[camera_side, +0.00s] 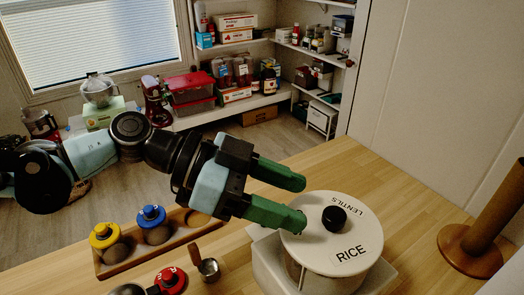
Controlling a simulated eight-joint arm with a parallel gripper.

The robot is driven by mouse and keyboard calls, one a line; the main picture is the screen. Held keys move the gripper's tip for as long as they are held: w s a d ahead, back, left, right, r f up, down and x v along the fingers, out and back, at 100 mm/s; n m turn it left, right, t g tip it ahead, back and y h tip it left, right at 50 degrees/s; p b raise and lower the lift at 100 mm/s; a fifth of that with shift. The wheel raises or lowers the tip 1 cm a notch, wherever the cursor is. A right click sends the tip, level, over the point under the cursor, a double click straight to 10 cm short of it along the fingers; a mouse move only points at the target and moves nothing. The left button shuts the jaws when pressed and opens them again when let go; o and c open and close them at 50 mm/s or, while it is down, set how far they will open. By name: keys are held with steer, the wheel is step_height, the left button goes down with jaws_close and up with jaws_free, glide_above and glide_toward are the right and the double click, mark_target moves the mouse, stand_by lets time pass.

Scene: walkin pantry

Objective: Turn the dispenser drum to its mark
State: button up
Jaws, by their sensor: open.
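The dispenser drum (310,249) has a round cream top with a black centre knob (334,218). Its top carries the labels RICE, toward the front, and LENTILS, upside down toward the back. It sits on a pale square base (268,262) on the wooden counter. My gripper (298,205) reaches in from the left with two green fingers apart and nothing between them. The fingertips are at the left side of the drum top, short of the knob. I cannot tell whether they touch the drum. I cannot make out the mark.
A wooden tray (180,238) holds jars with yellow and blue lids at left. A wooden upright holder (470,252) stands at right. Stocked shelves (240,100) are behind.

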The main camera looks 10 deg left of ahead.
steer(key=a+r+n+y, duration=0.1)
steer(key=a+n+y, duration=0.1)
steer(key=a, duration=0.6)
steer(key=shift+a+r+t, duration=0.3)
steer(key=shift+a+r, duration=0.05)
steer(key=m+h, duration=0.2)
glide_toward(332, 213)
steer(key=x, duration=0.8)
steer(key=shift+w+d+f, duration=0.1)
steer(key=shift+d, duration=0.2)
jaws_close()
